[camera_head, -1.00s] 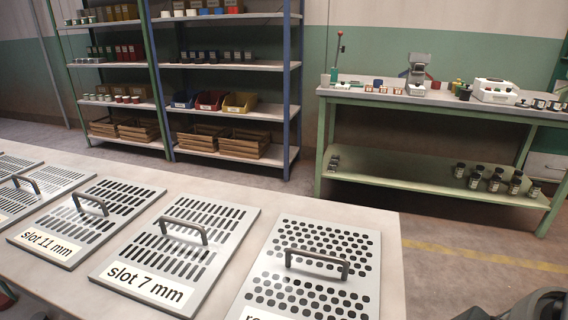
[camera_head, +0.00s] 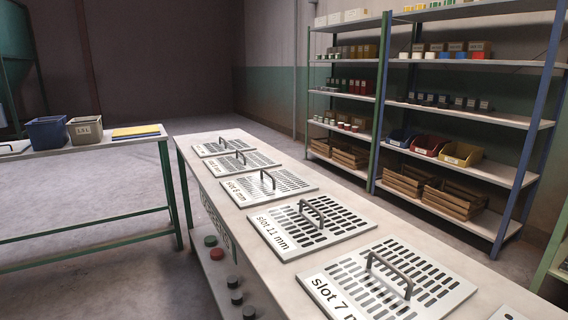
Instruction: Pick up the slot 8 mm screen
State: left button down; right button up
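The slot 8 mm screen (camera_head: 289,183) is a flat grey slotted plate with a dark arched handle (camera_head: 268,178). It lies on the long pale table (camera_head: 195,165), in the middle of a row of screens, and its small label appears to read slot 8 mm. The slot 11 mm screen (camera_head: 335,228) lies on its near side, with the slot 7 mm screen (camera_head: 440,287) nearer still. Two smaller-looking screens lie beyond it, with labels too small to read. Neither of my grippers is in view.
A green-legged table (camera_head: 100,150) on the left holds a blue bin (camera_head: 47,133), a grey bin (camera_head: 86,132) and yellow and blue flat items. Metal shelves (camera_head: 490,165) stand behind the row at right. Open floor lies between the two tables.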

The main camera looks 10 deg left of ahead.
aim_at(240, 162)
jog(key=i+j, duration=0.55)
jog(key=i, duration=0.15)
jog(key=i+j, duration=1.15)
jog(key=i, duration=0.2)
jog(key=i+j+u, duration=0.1)
jog(key=i+j, duration=0.45)
jog(key=i, duration=0.15)
